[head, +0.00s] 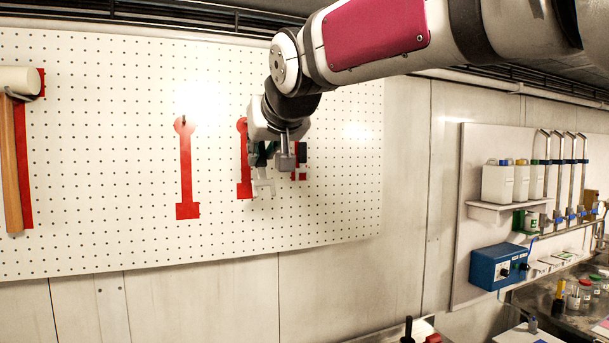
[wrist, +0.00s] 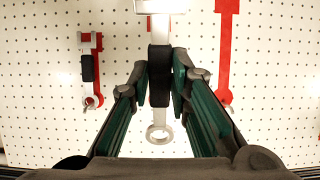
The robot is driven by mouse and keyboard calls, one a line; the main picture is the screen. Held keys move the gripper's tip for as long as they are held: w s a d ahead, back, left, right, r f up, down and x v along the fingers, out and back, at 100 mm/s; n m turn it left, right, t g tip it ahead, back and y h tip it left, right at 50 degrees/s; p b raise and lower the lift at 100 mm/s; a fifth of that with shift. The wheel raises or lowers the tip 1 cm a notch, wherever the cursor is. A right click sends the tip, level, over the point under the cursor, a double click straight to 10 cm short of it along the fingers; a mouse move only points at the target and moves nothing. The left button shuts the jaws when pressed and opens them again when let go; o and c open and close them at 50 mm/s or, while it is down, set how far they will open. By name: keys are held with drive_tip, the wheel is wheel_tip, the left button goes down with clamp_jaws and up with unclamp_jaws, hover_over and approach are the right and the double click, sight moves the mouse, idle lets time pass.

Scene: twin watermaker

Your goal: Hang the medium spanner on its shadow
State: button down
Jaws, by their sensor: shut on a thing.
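My gripper (head: 268,165) is in front of the pegboard, just right of the middle red shadow (head: 243,165) in the head view. It is shut on the black grip (wrist: 160,75) of a silver spanner. The spanner's ring end (wrist: 158,133) points down in the wrist view and its jaw end (wrist: 160,5) points up. The jaw end (head: 263,188) hangs below my gripper in the head view, where my gripper hides the ring end. The spanner covers most of the middle shadow in the wrist view. I cannot tell whether it touches the board or a peg.
A bare, longer red shadow (head: 186,170) with a peg is to the left; it also shows in the wrist view (wrist: 225,50). A small spanner (wrist: 87,68) hangs on its shadow. A mallet (head: 14,150) hangs far left. Shelves and a blue box (head: 499,267) are at right.

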drive_tip(key=shift+w+r, duration=0.1)
drive_tip(key=shift+r, duration=0.05)
drive_tip(key=w+r+b+x, duration=0.1)
drive_tip(key=r+b+x, duration=0.1)
drive_tip(key=b+x, duration=0.3)
drive_tip(key=shift+x, duration=2.3)
drive_tip(key=shift+a, duration=0.15)
drive_tip(key=c, duration=1.4)
unclamp_jaws()
drive_tip(key=shift+s, duration=0.1)
